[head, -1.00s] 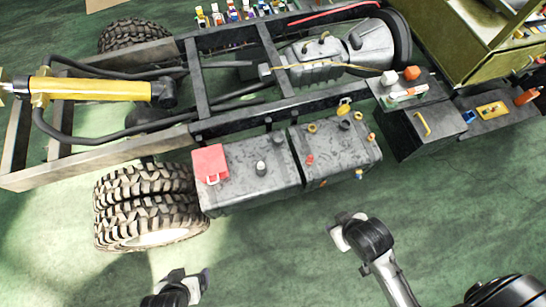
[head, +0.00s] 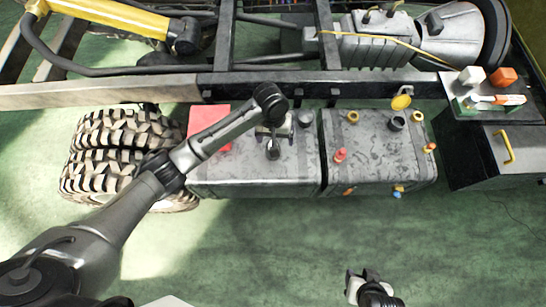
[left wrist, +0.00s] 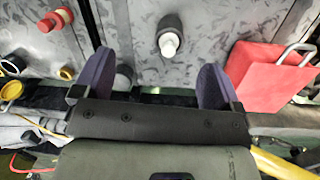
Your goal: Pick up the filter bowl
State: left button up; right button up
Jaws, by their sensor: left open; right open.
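A small part with a dark cap and a white end, which looks like the filter bowl (left wrist: 169,38), stands on the grey tank in the left wrist view. In the head view it shows as a dark shape (head: 272,152) at my left gripper (head: 275,130), which partly hides it. In the left wrist view my left gripper (left wrist: 157,72) has its two purple fingers spread wide, with nothing between them. The bowl appears just past the fingertips, roughly centred between them, apart from both. My right gripper (head: 370,283) is open and empty over the floor at the bottom.
A red box with a handle (left wrist: 268,76) stands beside the bowl, close to one finger. A grey cap (head: 306,118) is near the gripper. The right tank (head: 375,160) carries several coloured caps. The truck frame rail (head: 300,86) runs behind. Floor in front is clear.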

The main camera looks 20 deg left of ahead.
pick_arm(q)
jog(key=w+a+f+n+b, duration=0.2)
jog(key=w+a+b, duration=0.1)
jog(key=w+b, duration=0.15)
jog(key=shift+g+y, duration=0.3)
jog(key=f, duration=0.2)
jog(key=f+b, duration=0.1)
jog(key=f, duration=0.5)
jog(key=shift+s+d+b, duration=0.2)
jog(key=shift+s+b, duration=0.05)
jog(key=shift+b, duration=0.15)
jog(key=shift+s+d+f+b, duration=0.15)
jog(key=shift+f+b, duration=0.5)
jog(key=shift+f, duration=0.65)
jog(key=shift+s+f+b, duration=0.1)
jog(key=shift+f+b, duration=0.5)
jog(key=shift+f, duration=0.7)
pick_arm(e)
notch_tip(320, 180, down, 11)
jog(key=shift+r, duration=0.2)
pick_arm(q)
jog(key=shift+c, duration=0.3)
jog(key=c, duration=1.2)
jog(key=shift+c, duration=0.6)
pick_arm(e)
jog(key=shift+a, duration=0.1)
pick_arm(q)
jog(key=shift+r, duration=0.1)
